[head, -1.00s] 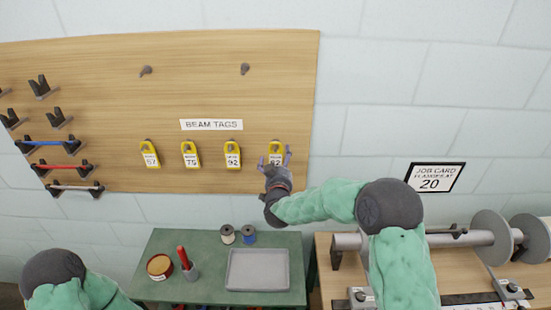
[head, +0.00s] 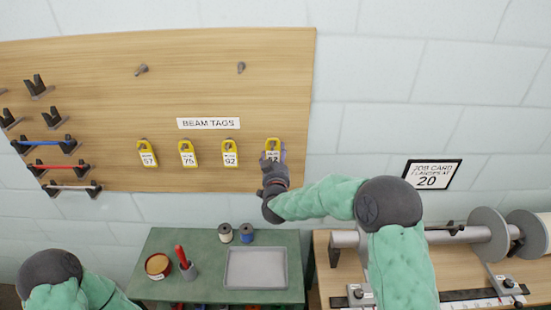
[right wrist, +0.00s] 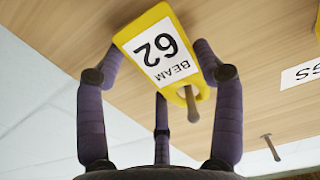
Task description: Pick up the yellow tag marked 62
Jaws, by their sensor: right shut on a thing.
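The yellow tag marked 62 (right wrist: 157,50) shows in the right wrist view with a white label reading BEAM 62. Its ring end is still around a peg (right wrist: 191,103) on the wooden board. In the head view this tag (head: 273,145) is the rightmost of the row, its lower part partly covered by my fingers. My right gripper (head: 272,162) is shut on the tag, with fingers at both side edges; it also shows in the right wrist view (right wrist: 157,73). In the head view my left arm is at the lower left, and its gripper is out of the picture.
Yellow tags 57 (head: 147,154), 75 (head: 188,154) and 92 (head: 230,153) hang to the left. Below stands a green table (head: 210,298) with a grey tray (head: 256,268), spools and a red-handled tool. A job card (head: 432,174) reading 20 is on the wall at right.

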